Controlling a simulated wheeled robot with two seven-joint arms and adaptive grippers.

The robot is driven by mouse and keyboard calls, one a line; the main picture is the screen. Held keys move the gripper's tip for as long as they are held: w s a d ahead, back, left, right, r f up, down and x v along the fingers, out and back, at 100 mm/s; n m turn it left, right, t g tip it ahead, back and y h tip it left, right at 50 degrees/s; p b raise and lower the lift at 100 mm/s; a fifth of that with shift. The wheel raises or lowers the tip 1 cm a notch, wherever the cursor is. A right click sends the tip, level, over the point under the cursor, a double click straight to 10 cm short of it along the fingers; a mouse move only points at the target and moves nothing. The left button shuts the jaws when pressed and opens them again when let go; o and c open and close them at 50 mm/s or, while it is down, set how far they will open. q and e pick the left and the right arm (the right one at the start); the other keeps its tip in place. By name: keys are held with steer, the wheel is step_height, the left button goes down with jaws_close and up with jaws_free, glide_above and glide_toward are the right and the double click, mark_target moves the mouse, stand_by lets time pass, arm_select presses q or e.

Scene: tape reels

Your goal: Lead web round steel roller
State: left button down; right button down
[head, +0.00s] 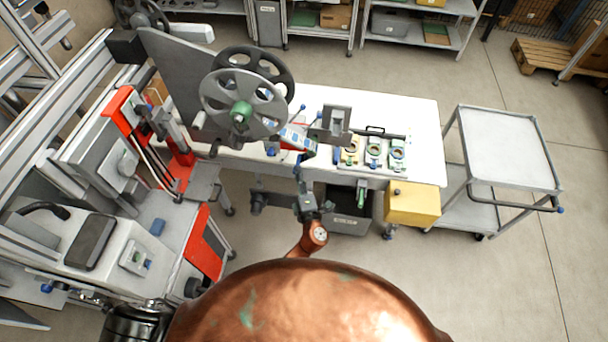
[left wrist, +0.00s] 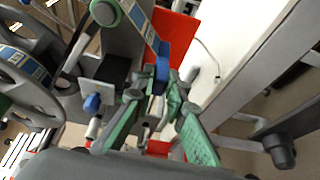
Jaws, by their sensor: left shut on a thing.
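My left gripper (head: 303,160) reaches up to the front edge of the white bench, below the reels. In the left wrist view its green fingers (left wrist: 158,100) are shut on the blue end tab (left wrist: 162,68) of the web. The web (left wrist: 141,24), a strip with blue and white labels, runs taut from the tab up to a green-ended roller (left wrist: 105,13). In the head view part of the web (head: 296,136) shows just beyond the gripper. The grey spoked reel (head: 218,103) with a green hub stands upright at left. I cannot tell which roller is the steel one. My right gripper is not seen.
The white bench (head: 405,115) carries a tray of small round parts (head: 373,152) to the right. A yellow box (head: 411,203) is at its front right corner, and a dark bin (head: 347,222) is below. A trolley (head: 510,150) stands right. Red-and-grey machinery (head: 205,245) crowds the left.

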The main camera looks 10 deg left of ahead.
arm_select(q)
steer(key=a+f+b, duration=0.2)
steer(key=a+b, duration=0.2)
steer(key=a, duration=0.8)
steer(key=w+a+f+b, duration=0.1)
steer(key=a+f+b, duration=0.2)
steer(key=a, duration=1)
steer(key=a+f+b, duration=0.3)
steer(key=a+b, duration=0.4)
steer(key=a, duration=0.5)
steer(key=shift+w+a+f, duration=0.2)
steer(key=shift+w+a, duration=0.1)
steer(key=shift+w, duration=0.05)
steer(key=a+r+p, duration=0.4)
steer(key=r+p, duration=0.2)
steer(key=r, duration=0.3)
steer(key=shift+w+a, duration=0.15)
steer(key=shift+a, duration=0.15)
steer(key=shift+p, duration=0.3)
